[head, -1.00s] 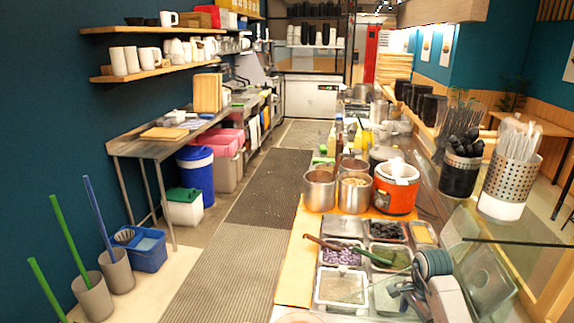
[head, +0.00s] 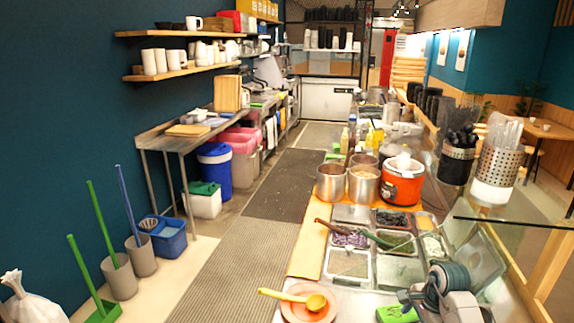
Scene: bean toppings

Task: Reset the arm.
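My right arm comes in at the lower right in the head view, over the serving counter. Its gripper (head: 408,298) seems to be just above a green item (head: 397,314) on the counter. The fingers are small and partly hidden, so I cannot tell whether they are open or shut. My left arm and gripper are not in view.
Metal topping trays (head: 348,264) lie left of and beyond my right arm, with a red-handled and a green-handled utensil across them. A pink plate (head: 291,314) with a yellow spoon (head: 306,299) is at the near edge. A glass shelf (head: 525,213) is at right. The floor mat (head: 240,265) is clear.

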